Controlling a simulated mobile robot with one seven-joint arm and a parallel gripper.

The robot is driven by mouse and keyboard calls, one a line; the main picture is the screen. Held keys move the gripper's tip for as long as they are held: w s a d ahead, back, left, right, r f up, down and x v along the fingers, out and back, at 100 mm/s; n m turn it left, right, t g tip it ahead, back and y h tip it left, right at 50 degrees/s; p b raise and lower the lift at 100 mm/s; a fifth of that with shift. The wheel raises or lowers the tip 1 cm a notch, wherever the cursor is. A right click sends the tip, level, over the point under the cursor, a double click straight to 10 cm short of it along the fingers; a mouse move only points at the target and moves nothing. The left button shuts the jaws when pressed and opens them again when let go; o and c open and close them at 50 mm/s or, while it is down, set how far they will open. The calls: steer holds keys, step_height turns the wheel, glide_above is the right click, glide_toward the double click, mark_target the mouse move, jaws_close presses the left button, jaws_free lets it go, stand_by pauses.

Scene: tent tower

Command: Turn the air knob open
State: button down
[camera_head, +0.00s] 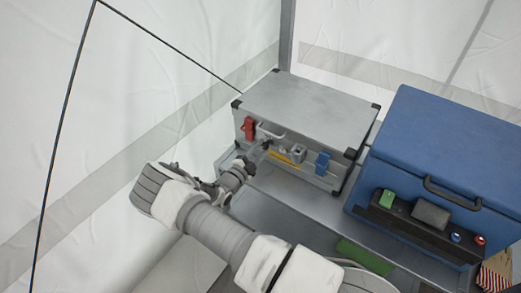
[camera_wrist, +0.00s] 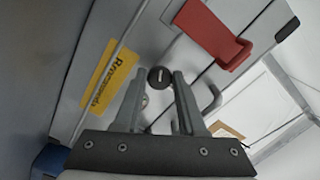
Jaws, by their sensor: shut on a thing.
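The black round knob (camera_wrist: 160,76) shows in the wrist view between my fingertips, on the front of the grey case (camera_head: 305,105). A pale line on its face lies roughly level in that view. My gripper (camera_wrist: 158,84) is shut on the knob, one finger at each side. In the head view my gripper (camera_head: 257,152) reaches the case front from the lower left, and the knob cannot be made out there.
Near the knob are a yellow label (camera_wrist: 109,79), a red latch (camera_wrist: 212,32) and a metal handle (camera_wrist: 210,98). A blue latch (camera_head: 322,162) sits farther right. A blue box (camera_head: 450,140) with a black control panel (camera_head: 415,227) stands right of the case.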

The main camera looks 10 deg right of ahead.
steer(key=c, duration=0.5)
jaws_free()
steer(key=p+v, duration=0.3)
steer(key=v, duration=1.4)
steer(key=shift+s, duration=0.2)
steer(key=shift+a+r, duration=0.15)
